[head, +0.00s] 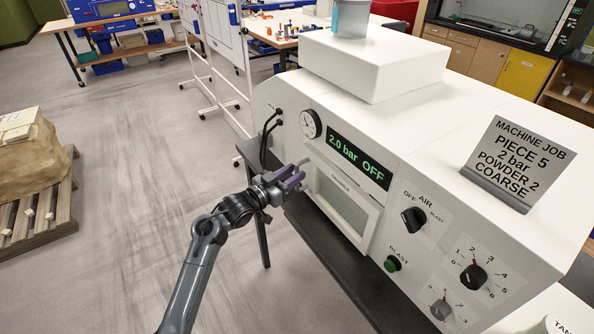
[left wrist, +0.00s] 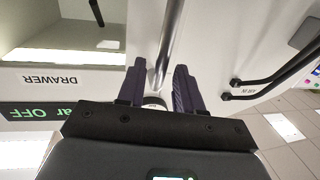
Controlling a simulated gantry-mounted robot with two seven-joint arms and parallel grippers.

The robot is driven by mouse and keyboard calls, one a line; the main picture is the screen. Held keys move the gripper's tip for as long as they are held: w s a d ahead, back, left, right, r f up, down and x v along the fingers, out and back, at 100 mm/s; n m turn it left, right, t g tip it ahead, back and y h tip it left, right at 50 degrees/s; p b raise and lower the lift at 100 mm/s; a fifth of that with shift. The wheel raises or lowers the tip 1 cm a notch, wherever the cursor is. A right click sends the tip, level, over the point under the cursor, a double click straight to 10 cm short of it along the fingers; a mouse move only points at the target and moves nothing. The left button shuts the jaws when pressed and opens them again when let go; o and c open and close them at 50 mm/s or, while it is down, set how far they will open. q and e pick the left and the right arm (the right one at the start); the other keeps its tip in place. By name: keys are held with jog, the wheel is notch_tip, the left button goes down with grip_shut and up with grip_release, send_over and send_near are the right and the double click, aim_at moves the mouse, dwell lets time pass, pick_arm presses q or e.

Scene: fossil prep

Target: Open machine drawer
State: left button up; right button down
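The white machine (head: 430,115) has a drawer (head: 343,203) with a framed window in its front, below a display reading "2.0 bar OFF" (head: 357,156). The drawer looks shut. Its DRAWER label (left wrist: 57,79) shows upside down in the left wrist view. My left gripper (head: 296,175) is at the upper left edge of the drawer. In the left wrist view its two purple fingers (left wrist: 158,82) are apart, with a grey metal bar (left wrist: 168,40) showing between them. I cannot tell whether they touch the bar. My right gripper is not in view.
Black hoses (head: 268,132) enter the machine left of the drawer. An AIR knob (head: 413,217), a green BLAST button (head: 392,263) and a dial (head: 473,278) sit right of it. A job sign (head: 520,160) stands on top. Open floor (head: 130,170) lies to the left.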

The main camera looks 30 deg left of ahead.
pick_arm(q)
jog(key=shift+x, duration=1.05)
grip_shut()
